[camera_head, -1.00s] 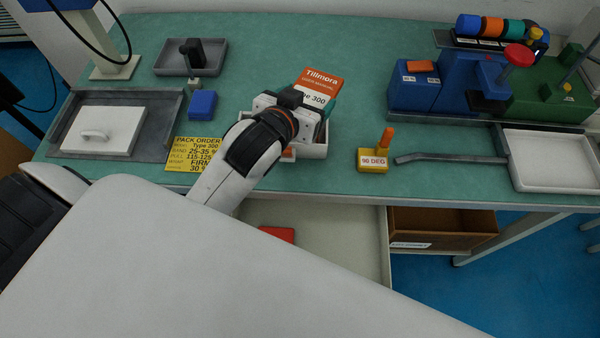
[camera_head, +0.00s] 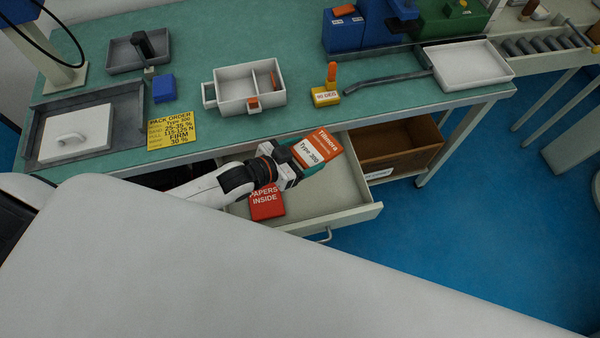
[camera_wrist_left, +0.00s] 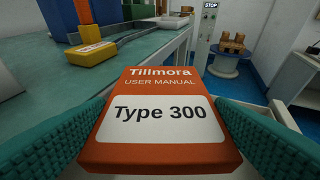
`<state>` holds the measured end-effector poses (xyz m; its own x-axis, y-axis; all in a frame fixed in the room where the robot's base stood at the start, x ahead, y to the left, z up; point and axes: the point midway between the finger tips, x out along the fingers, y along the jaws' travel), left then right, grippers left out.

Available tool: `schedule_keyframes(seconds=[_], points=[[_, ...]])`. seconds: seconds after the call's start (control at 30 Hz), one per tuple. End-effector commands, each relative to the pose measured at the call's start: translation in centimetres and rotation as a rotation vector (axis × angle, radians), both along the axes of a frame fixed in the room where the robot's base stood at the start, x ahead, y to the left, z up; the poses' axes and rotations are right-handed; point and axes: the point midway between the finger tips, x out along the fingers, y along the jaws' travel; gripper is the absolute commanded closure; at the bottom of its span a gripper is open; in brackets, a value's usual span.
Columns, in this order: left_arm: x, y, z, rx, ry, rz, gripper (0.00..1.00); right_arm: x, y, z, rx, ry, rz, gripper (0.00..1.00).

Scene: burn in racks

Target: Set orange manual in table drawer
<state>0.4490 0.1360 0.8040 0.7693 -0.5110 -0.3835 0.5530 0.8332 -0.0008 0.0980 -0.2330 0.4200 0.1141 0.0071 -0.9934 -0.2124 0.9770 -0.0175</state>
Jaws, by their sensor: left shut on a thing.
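The orange manual (camera_head: 320,148) has a white label reading "Type 300". My left gripper (camera_head: 302,158) is shut on it and holds it above the open table drawer (camera_head: 335,195). In the left wrist view the manual (camera_wrist_left: 155,85) sits between the two green finger pads (camera_wrist_left: 160,130). The drawer is pulled out from under the green table and has a light inside. A red item marked "PAPERS INSIDE" (camera_head: 266,205) lies in its left part. My right gripper is not in view.
A brown open box (camera_head: 400,145) sits right of the drawer under the table. On the table above stand a white divided tray (camera_head: 235,105), a yellow block with an orange post (camera_head: 326,96) and a yellow pack order card (camera_head: 174,129). The drawer's right part is clear.

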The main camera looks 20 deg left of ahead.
Motion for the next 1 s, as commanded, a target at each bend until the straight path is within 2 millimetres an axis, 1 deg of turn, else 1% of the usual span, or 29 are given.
schedule_keyframes(seconds=[0.03,0.1,0.2,0.3,0.47,0.6,0.7,0.8,1.0], points=[[0.1,0.0,-1.5,0.001,0.002,0.002,0.49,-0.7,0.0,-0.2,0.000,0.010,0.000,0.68],[0.1,0.0,-3.3,0.001,0.000,0.002,0.49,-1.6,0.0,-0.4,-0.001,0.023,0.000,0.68],[0.1,0.0,-5.4,0.000,-0.003,0.001,0.49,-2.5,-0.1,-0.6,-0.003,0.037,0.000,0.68],[0.1,-0.1,-6.9,0.001,-0.003,0.000,0.49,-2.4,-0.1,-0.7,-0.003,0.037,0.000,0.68],[0.1,0.0,-8.0,0.001,-0.003,0.000,0.49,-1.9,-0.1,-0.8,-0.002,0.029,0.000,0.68],[0.2,0.0,-10.2,0.000,-0.003,0.001,0.49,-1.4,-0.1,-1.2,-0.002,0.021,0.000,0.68],[0.1,-0.1,-11.5,-0.001,-0.002,0.001,0.49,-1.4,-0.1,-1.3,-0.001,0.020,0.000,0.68],[0.1,-0.1,-11.9,-0.001,-0.003,0.001,0.49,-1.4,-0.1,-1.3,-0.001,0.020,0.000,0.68],[0.1,-0.1,-11.8,0.000,-0.004,0.000,0.49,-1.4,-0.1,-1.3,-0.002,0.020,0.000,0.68]])
